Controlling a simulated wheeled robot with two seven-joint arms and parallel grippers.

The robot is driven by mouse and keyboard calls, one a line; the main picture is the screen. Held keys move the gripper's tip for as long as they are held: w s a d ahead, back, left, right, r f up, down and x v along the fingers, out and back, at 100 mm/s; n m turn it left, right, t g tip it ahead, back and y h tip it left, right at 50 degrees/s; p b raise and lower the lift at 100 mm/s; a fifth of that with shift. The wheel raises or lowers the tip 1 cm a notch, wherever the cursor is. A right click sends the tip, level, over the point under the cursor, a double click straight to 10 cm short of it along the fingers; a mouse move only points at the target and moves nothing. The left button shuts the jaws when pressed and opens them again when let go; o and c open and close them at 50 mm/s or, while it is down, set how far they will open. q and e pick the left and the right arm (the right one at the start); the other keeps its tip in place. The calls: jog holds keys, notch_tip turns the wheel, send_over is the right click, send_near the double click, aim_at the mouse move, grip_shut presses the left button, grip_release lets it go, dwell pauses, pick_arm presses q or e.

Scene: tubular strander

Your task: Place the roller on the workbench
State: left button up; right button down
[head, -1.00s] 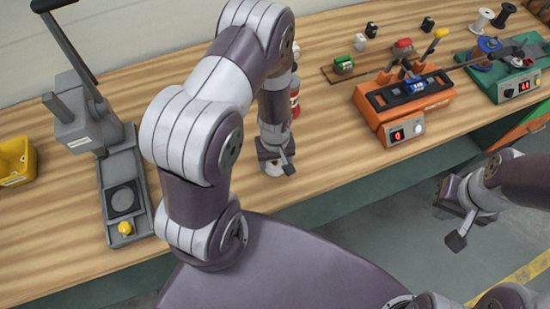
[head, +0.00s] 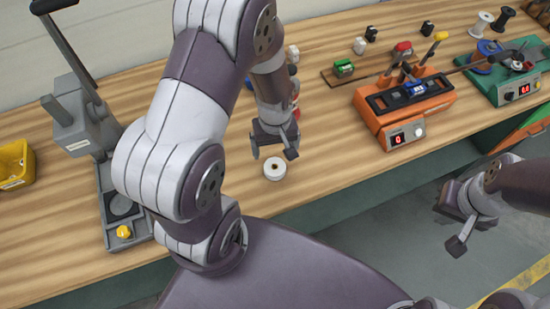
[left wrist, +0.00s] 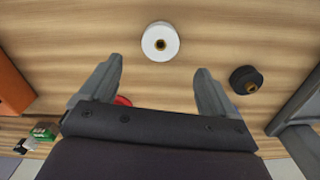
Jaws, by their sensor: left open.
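A white roller (head: 274,170) with a brass-coloured centre rests on the workbench (head: 330,150) near its front edge. The white roller also shows in the left wrist view (left wrist: 160,42), just beyond my fingertips. My left gripper (head: 273,153) is open and empty just above and behind it, apart from it. In the left wrist view the two fingers (left wrist: 158,68) are spread wide with nothing between them. A black roller (left wrist: 246,80) with a brass centre lies beside the right finger in that view. My right gripper (head: 449,222) hangs empty in front of the bench, fingers apart.
A grey lever press (head: 82,125) and a yellow bin (head: 14,160) stand at left. An orange device (head: 410,115) and a green device (head: 512,85) with displays stand at right. A red object (left wrist: 123,101) is partly hidden by my gripper. Bench right of the white roller is clear.

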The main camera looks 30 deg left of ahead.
pick_arm(q)
jog(key=s+d+r+m+t, duration=0.1)
jog(key=s+d+r+m, duration=0.1)
jog(key=s+r+m, duration=0.2)
notch_tip(320, 180, up, 7)
jog(key=m, duration=0.3)
jog(key=shift+f+m, duration=0.2)
jog(key=shift+m, duration=0.2)
dwell(0.4)
